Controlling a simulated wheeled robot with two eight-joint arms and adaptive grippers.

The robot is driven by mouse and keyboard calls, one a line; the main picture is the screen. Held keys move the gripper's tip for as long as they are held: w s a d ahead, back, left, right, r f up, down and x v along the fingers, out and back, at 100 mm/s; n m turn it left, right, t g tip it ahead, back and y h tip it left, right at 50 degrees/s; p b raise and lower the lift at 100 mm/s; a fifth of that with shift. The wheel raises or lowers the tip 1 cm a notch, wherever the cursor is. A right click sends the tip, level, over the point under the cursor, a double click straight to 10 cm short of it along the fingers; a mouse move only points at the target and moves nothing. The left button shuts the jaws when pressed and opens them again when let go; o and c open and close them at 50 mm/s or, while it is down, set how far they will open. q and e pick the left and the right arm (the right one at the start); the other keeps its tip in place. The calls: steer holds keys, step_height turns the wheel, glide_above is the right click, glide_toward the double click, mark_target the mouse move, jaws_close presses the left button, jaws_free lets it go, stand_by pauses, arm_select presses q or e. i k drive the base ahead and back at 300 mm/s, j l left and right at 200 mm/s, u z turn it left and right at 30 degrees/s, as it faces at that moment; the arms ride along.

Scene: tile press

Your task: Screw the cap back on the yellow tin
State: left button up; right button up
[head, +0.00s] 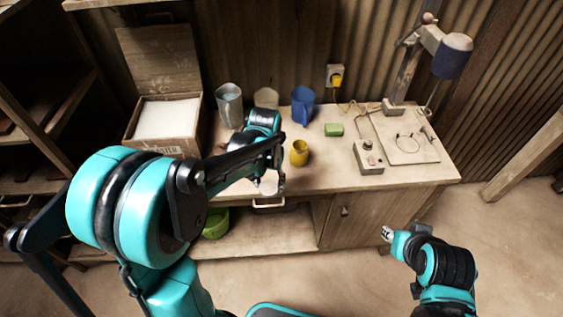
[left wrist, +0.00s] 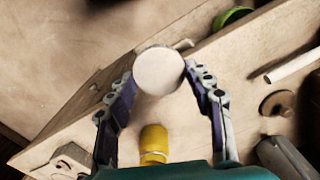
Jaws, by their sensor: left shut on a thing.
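The yellow tin (head: 299,153) stands upright on the workbench (head: 408,180) near its front edge, and its top looks open. My left gripper (head: 268,187) is to the left of the tin, above the front edge of the bench. It is shut on a pale round cap (head: 267,186), which is apart from the tin. In the left wrist view the cap (left wrist: 159,70) sits between the fingertips, and the tin (left wrist: 153,142) shows below it in the picture. My right gripper (head: 387,234) is low in front of the bench, too small to read.
A blue jug (head: 302,105), a grey pitcher (head: 229,105) and a wooden box (head: 163,142) stand behind. A green block (head: 334,129), a control box (head: 369,158) and a lamp (head: 452,55) are to the right. A green bowl (head: 216,223) is on the lower shelf.

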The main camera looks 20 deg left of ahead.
mark_target(299, 153)
steer(key=i+j+z, duration=0.1)
steer(key=j+z, duration=0.15)
steer(key=j, duration=0.45)
steer(key=j+z, duration=0.2)
steer(key=j, duration=0.45)
steer(key=i+j, duration=0.05)
